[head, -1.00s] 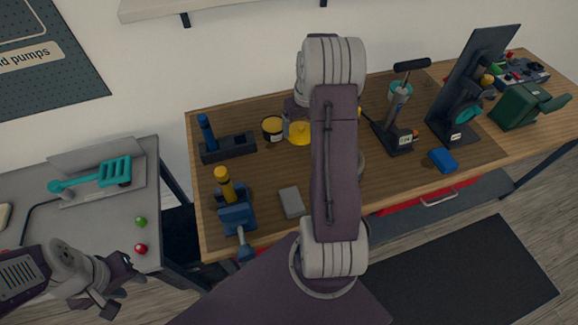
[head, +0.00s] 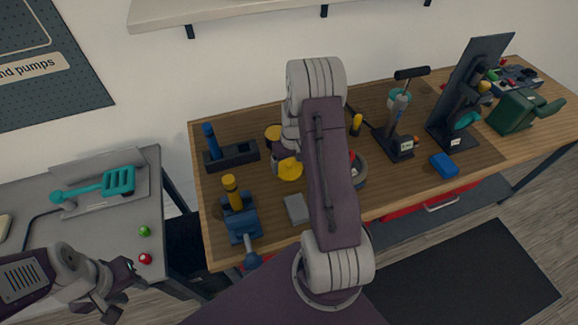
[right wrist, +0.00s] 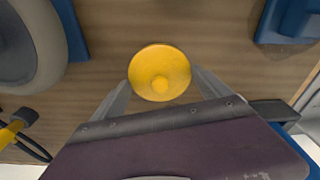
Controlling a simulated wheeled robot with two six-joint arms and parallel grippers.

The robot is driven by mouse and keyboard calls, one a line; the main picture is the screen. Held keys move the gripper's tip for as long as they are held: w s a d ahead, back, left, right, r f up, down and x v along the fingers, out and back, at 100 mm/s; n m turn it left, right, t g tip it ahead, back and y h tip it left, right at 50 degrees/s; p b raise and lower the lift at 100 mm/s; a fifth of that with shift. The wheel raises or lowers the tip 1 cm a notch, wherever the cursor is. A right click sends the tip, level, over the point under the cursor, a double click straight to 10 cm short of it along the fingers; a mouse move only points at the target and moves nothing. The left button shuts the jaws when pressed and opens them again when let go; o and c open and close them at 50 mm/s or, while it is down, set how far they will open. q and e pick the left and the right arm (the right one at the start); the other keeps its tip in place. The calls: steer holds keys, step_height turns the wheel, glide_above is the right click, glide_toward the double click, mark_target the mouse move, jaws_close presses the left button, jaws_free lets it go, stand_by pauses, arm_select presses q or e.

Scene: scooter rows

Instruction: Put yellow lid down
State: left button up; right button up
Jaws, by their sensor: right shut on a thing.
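The yellow lid (head: 290,171) is a round, shallow disc with a small knob. In the right wrist view the lid (right wrist: 160,60) sits between the fingertips of my right gripper (right wrist: 160,79), which is shut on it. The lid is over the front-middle part of the wooden bench (head: 270,205); I cannot tell whether it touches the top. In the head view my right arm hides most of that gripper. Another yellow round thing (head: 273,132) shows just behind the lid, partly covered. My left gripper (head: 118,288) is open and empty at lower left.
A blue vise (head: 240,222) and a grey block (head: 297,209) stand near the bench's front edge. Bare wood lies left of the lid.

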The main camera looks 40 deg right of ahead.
mark_target(291, 170)
step_height(291, 170, down, 2)
steer(key=shift+d+f, duration=0.1)
steer(key=shift+w, duration=0.1)
steer(key=shift+f, duration=0.15)
steer(key=o, duration=1.1)
steer(key=shift+r, duration=0.25)
steer(key=r, duration=0.4)
steer(key=s+r, duration=0.1)
steer(key=r, duration=0.7)
steer(key=shift+s, duration=0.3)
